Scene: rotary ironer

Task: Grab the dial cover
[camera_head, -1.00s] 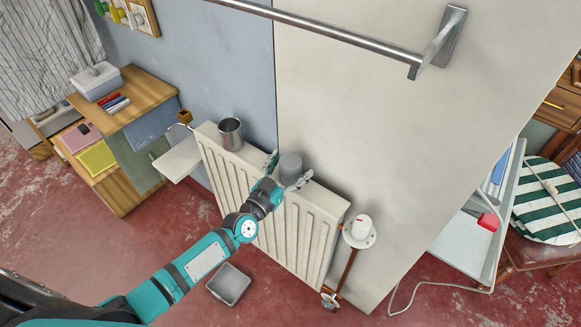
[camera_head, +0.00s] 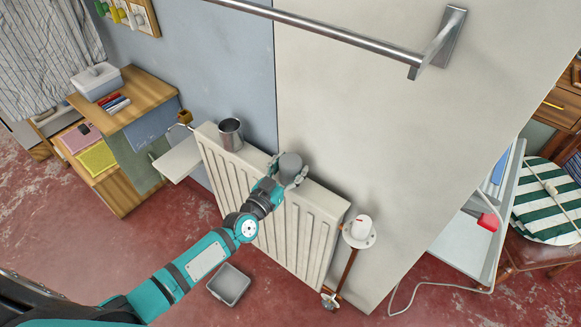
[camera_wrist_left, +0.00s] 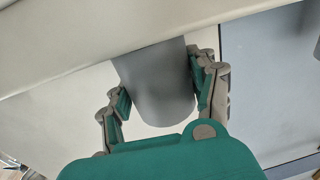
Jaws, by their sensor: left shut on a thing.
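The dial cover appears to be the plain grey cylinder (camera_head: 290,162) on top of the white radiator (camera_head: 229,160), close to the wall. My left gripper (camera_head: 287,172) reaches up from the lower left and is shut on it, with one finger on each side. In the left wrist view the grey cylinder (camera_wrist_left: 157,88) sits between the two green-padded fingers. The white dial (camera_head: 361,228) is on the pipe valve right of the radiator, uncovered. My right gripper does not show.
An open metal cup (camera_head: 230,134) stands on the radiator, left of the cylinder. A towel rail (camera_head: 330,32) runs along the wall above. A small grey bin (camera_head: 229,284) is on the red floor. A wooden cabinet (camera_head: 150,90) stands at the left.

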